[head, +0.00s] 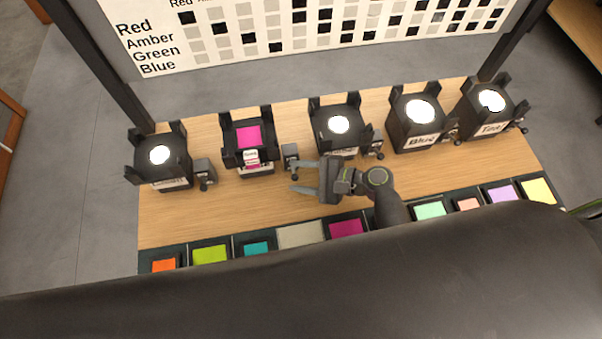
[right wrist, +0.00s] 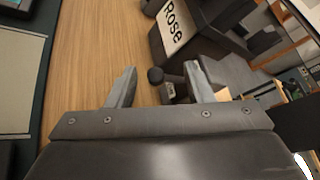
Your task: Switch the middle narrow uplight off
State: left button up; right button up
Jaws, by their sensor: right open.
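Five black uplights stand in a row on the wooden table. The leftmost (head: 160,157), the third (head: 339,126), the fourth (head: 421,112) and the rightmost (head: 490,102) show white glowing tops. The second uplight (head: 248,136) has a magenta top; its label reads "Rose" in the right wrist view (right wrist: 182,28). Which ones count as narrow I cannot tell. A small switch box with a round-ended lever (head: 291,156) stands right of the magenta uplight. My right gripper (head: 294,176) is open, its fingers either side of the lever knob (right wrist: 155,75), no contact visible. My left gripper is out of view.
Coloured gel squares, such as a lime one (head: 209,254) and a magenta one (head: 346,228), lie in dark trays along the front edge. A chart board (head: 190,50) stands behind the table. Other switch boxes (head: 204,172) stand beside the uplights. Bare wood lies left of my gripper.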

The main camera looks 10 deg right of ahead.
jog(key=shift+c, duration=0.5)
jog(key=shift+s, duration=0.1)
jog(key=c, duration=0.9)
jog(key=shift+f, duration=0.1)
jog(key=shift+f+b, duration=0.2)
jog(key=shift+b, duration=0.2)
jog(key=f+n+t+b, duration=0.1)
jog(key=b, duration=0.2)
jog(key=shift+n+t+b, duration=0.3)
jog(key=shift+n+b, duration=0.2)
jog(key=shift+b, duration=0.1)
jog(key=shift+r, duration=0.1)
